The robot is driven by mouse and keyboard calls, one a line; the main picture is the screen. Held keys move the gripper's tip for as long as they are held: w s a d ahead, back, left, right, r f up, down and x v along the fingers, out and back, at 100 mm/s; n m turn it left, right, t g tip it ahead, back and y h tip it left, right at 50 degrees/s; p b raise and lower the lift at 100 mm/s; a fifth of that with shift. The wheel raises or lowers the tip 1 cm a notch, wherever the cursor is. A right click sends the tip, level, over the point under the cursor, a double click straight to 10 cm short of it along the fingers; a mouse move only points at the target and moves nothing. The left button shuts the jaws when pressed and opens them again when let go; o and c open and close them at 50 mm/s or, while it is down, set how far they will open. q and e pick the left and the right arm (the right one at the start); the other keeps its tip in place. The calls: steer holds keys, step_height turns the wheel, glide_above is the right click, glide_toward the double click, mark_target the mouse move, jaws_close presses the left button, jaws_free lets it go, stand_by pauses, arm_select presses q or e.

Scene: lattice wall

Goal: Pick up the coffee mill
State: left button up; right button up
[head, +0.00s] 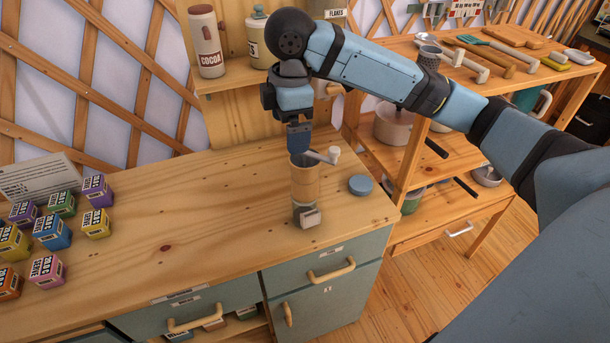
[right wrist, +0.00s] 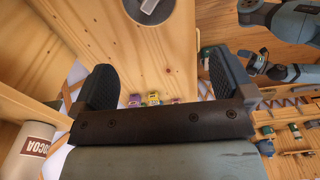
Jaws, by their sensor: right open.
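The coffee mill (head: 306,188) stands upright near the right end of the wooden counter in the head view. It has a tan cylindrical body, a grey lower part and a light crank handle at the top. My right gripper (head: 299,148) points down at the mill's top; its fingertips overlap the rim in this view, and I cannot tell whether they touch it. In the right wrist view the two dark fingers (right wrist: 162,82) are spread apart with nothing held between them.
A round blue lid (head: 361,185) lies right of the mill. Several coloured boxes (head: 52,230) and a white card (head: 40,177) are at the counter's left. A cocoa canister (head: 207,42) stands on the shelf behind. A utensil rack (head: 470,125) stands right. The middle counter is clear.

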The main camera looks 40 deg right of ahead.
mark_target(303, 158)
step_height(303, 158, up, 3)
steer(key=d, duration=0.3)
steer(key=f, duration=0.8)
steer(key=shift+w+a, duration=0.15)
steer(key=shift+a, duration=0.05)
steer(key=shift+s+d+f, duration=0.1)
steer(key=shift+s+f, duration=0.05)
steer(key=shift+f, duration=1.15)
steer(key=shift+s+d+f, duration=0.1)
steer(key=shift+f, duration=1.15)
steer(key=shift+r, duration=0.1)
steer(key=c, duration=1.3)
